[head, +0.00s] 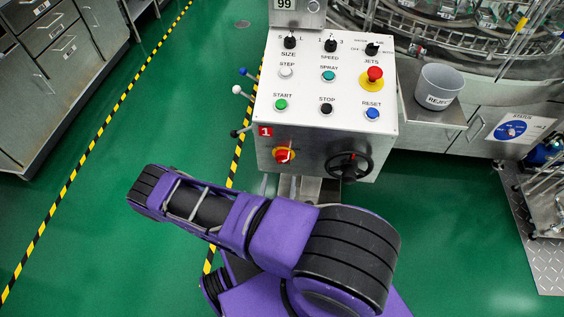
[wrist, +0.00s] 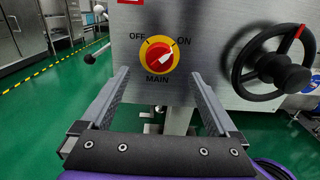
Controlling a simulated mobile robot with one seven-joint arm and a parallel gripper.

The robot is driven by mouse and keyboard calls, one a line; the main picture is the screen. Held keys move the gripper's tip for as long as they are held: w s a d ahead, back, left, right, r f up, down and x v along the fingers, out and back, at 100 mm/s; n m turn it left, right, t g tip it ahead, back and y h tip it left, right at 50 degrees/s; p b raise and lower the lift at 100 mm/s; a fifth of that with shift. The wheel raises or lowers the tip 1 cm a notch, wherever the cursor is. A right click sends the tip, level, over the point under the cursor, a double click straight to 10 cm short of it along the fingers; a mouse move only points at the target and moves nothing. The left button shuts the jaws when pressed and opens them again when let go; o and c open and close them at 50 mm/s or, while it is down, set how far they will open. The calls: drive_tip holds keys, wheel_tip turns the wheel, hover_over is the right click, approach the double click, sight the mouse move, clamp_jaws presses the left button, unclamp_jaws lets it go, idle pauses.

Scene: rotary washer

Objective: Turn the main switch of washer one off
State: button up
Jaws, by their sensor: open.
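The main switch (wrist: 160,56) is a red knob on a yellow round plate on the front of the metal console. It is marked OFF at upper left, ON at upper right and MAIN below. The white mark on the knob appears to slant up toward ON. In the head view the switch (head: 284,155) is under the red "1" label (head: 266,132). My gripper (wrist: 159,74) is open and empty, its two fingers spread to either side below the switch, apart from it. In the head view my gripper cannot be made out.
A black handwheel (wrist: 272,66) juts out right of the switch, near my right finger. Levers with coloured knobs (head: 241,90) stick out at the console's left side. Buttons and selectors cover the sloped top (head: 300,100). Green floor (head: 100,230) lies open to the left.

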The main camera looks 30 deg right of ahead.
sight(282, 161)
drive_tip(key=x, duration=0.8)
drive_tip(key=shift+d, duration=0.1)
drive_tip(key=shift+c, duration=0.2)
drive_tip(key=c, duration=1.3)
